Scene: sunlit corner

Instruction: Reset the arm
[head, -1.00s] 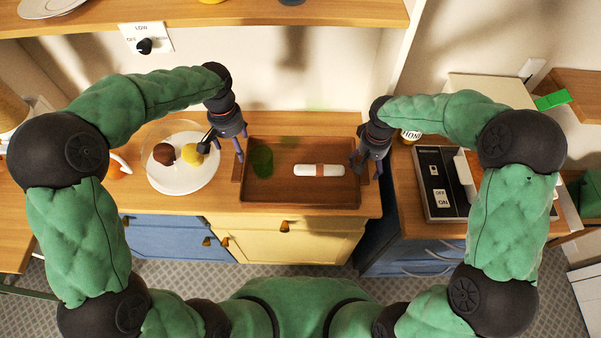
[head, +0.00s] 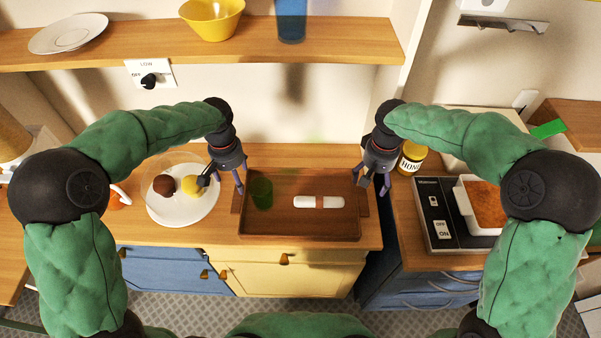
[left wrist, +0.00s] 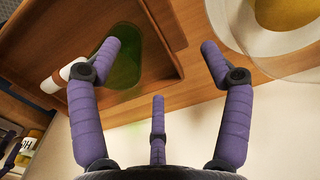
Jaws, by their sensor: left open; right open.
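My left gripper (head: 228,182) is open and empty, above the counter between the white plate and the brown tray. In the left wrist view its purple fingers (left wrist: 160,60) are spread apart with nothing between them. My right gripper (head: 373,187) is open and empty at the right edge of the tray. Both arms are bent and roughly mirror each other. The brown tray (head: 300,233) holds a green translucent cup (head: 261,193) and a white roll with a brown band (head: 336,202).
A white plate (head: 181,216) under a clear cover holds a brown and a yellow round item. A honey jar (head: 411,160) and an appliance (head: 432,215) with a white dish (head: 472,206) stand at right. Above is a shelf (head: 140,45) with a yellow bowl (head: 212,18).

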